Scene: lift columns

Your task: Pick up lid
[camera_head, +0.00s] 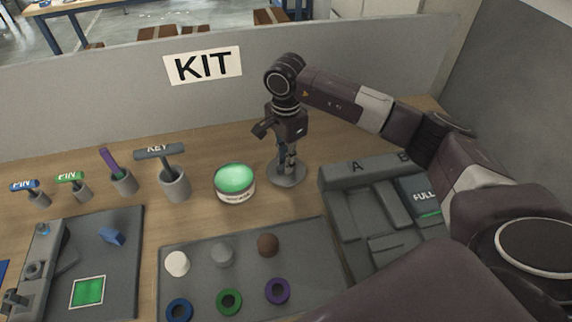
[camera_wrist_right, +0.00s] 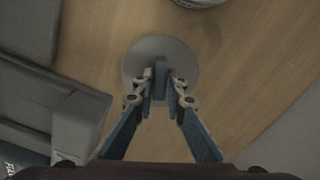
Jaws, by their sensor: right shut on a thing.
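The lid (camera_head: 286,178) is a round grey disc with an upright handle, on or just over the wooden table, right of the green-topped round container. I cannot tell whether it touches the table. My right gripper (camera_head: 287,160) points straight down over it, fingers shut on the handle. In the right wrist view the gripper (camera_wrist_right: 160,88) has its fingertips on both sides of the handle, with the lid's pale disc (camera_wrist_right: 138,62) below. The fingers hide part of the handle. My left gripper is not in view.
The green-topped container (camera_head: 235,183) stands close left. A grey tray (camera_head: 200,295) with pucks and rings lies in front; a grey compartment box (camera_head: 340,180) is at right. Several holders, one with the KEY tool (camera_head: 160,153), stand left. A grey panel (camera_head: 120,95) rises behind.

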